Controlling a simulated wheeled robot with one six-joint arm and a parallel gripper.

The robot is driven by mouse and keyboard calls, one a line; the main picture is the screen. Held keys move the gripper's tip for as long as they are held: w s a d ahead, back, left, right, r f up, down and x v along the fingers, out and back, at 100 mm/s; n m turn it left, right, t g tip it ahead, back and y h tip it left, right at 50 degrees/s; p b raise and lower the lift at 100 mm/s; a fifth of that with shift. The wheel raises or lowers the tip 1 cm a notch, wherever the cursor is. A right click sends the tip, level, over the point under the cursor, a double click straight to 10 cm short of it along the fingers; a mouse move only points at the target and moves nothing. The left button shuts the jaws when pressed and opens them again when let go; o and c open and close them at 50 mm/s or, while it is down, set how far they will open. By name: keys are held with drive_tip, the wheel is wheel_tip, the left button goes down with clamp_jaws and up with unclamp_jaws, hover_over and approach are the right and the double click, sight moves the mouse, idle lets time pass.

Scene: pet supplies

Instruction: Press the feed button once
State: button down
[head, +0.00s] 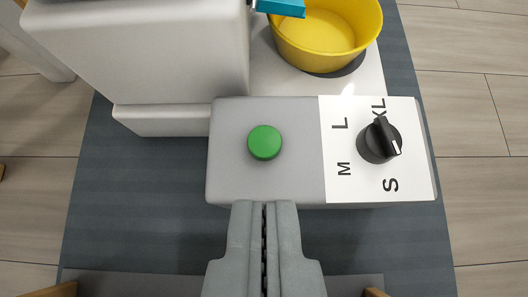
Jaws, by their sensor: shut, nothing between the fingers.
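The green round feed button (265,143) sits on the grey left part of a control box (230,175). My gripper (264,205) is shut and empty, pointing up the picture. Its fingertips appear at the box's near edge, below the button in the picture and in line with it. A clear gap shows between the fingertips and the button. I cannot tell how high the fingertips are above the box.
A black dial (380,142) stands on a white plate (335,188) marked S, M, L, XL, right of the button. A white feeder body (150,50) is behind left. A yellow bowl (325,35) sits behind, under a teal piece (281,7). A dark mat (130,215) lies beneath.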

hover_over(264, 132)
drive_tip(key=s, duration=0.3)
wheel_tip(264, 132, down, 7)
wheel_tip(264, 132, down, 3)
drive_tip(key=shift+f, duration=0.55)
